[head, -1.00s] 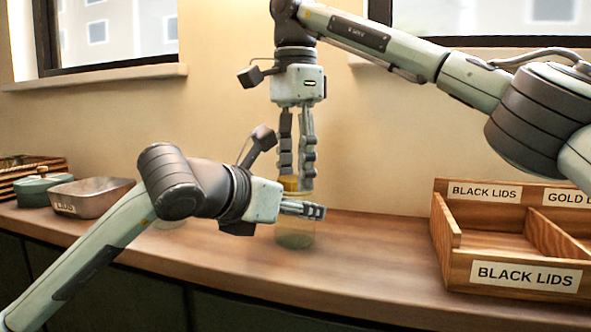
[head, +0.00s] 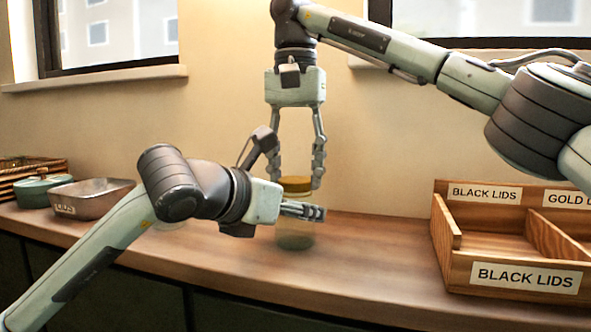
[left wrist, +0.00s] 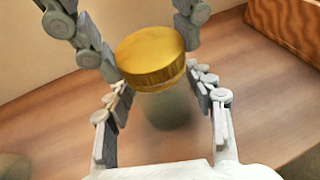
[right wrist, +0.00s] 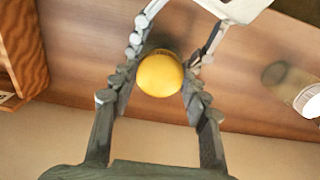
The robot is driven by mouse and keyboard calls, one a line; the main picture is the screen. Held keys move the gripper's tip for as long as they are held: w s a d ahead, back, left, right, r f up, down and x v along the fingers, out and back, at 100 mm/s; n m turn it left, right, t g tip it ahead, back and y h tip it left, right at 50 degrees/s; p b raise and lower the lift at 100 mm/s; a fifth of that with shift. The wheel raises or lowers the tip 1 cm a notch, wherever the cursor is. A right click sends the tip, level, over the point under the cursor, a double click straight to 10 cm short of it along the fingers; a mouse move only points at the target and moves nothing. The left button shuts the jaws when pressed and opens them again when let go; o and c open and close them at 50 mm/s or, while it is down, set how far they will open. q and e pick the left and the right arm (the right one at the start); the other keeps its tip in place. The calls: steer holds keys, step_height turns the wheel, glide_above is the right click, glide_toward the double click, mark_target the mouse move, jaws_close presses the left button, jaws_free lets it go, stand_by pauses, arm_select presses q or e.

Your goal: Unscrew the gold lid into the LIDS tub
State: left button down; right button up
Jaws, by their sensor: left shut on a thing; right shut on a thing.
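A glass jar (head: 295,238) stands upright on the wooden counter with a round gold lid (head: 296,184) on its top. My left gripper (head: 308,211) comes in level from the left and is shut on the jar below the lid. My right gripper (head: 297,178) points straight down and is shut on the lid, one finger on each side. The lid shows in the left wrist view (left wrist: 152,58) and from above in the right wrist view (right wrist: 160,75). The metal LIDS tub (head: 93,187) sits at the left, its label partly readable.
A green lidded pot (head: 42,186) and a wooden crate (head: 32,164) stand beyond the tub. A wooden divided box (head: 480,245) labelled BLACK LIDS and partly GOLD LIDS stands at the right. The counter between jar and box is clear.

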mark_target(296, 179)
steer(key=shift+r, duration=0.2)
steer(key=shift+r, duration=0.95)
steer(key=shift+r, duration=2)
arm_select(q)
steer(key=c, duration=0.5)
jaws_free()
